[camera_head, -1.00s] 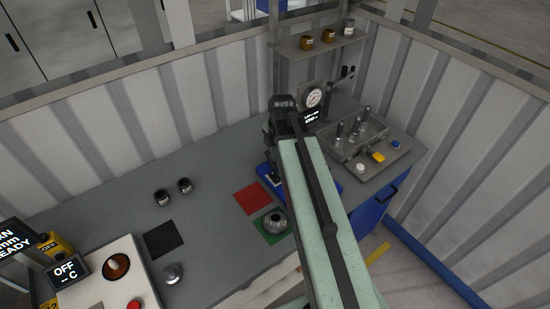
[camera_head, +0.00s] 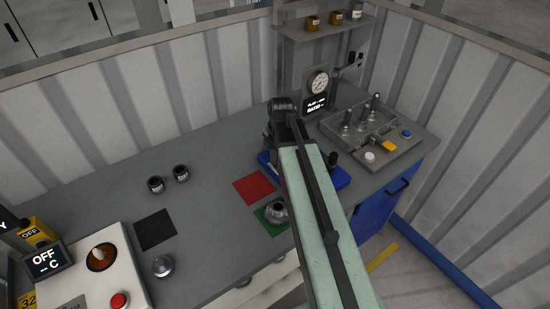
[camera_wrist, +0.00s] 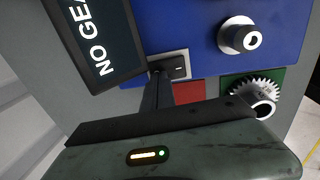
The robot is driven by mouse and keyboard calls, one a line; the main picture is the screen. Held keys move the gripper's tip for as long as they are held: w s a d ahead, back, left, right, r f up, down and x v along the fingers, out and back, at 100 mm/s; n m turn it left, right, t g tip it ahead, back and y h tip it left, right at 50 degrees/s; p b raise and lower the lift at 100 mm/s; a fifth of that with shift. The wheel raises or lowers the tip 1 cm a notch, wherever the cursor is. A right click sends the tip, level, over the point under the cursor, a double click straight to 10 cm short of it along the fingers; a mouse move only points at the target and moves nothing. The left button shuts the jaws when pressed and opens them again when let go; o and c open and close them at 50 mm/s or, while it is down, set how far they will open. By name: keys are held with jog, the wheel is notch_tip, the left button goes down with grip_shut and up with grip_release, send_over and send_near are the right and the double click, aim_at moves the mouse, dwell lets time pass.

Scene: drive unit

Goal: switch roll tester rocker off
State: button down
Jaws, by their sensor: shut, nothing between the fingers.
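The roll tester's blue base (camera_wrist: 215,35) fills the top of the wrist view, and its blue edge (camera_head: 338,181) shows beside my arm in the head view. The black rocker (camera_wrist: 179,67) sits in a pale square plate on the blue base, a small light mark on its face. My gripper (camera_wrist: 158,72) is shut and empty, its dark fingertips over the left part of the rocker's plate. I cannot tell whether they touch the rocker. A tilted black screen (camera_wrist: 98,38) beside it shows "NO GEA", cut off. My arm hides the gripper in the head view.
A pale post (camera_wrist: 239,37) stands on the blue base right of the rocker. A gear (camera_head: 276,212) lies on a green mat, near a red mat (camera_head: 253,187). A grey fixture with levers (camera_head: 372,138) stands at right.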

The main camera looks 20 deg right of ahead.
jog(key=shift+f, duration=0.1)
jog(key=shift+s, duration=0.15)
jog(key=shift+s+d, duration=0.15)
jog(key=shift+s, duration=0.45)
notch_tip(320, 180, up, 14)
jog(key=s+p, duration=0.2)
jog(key=p, duration=1.2)
jog(key=shift+d, duration=0.2)
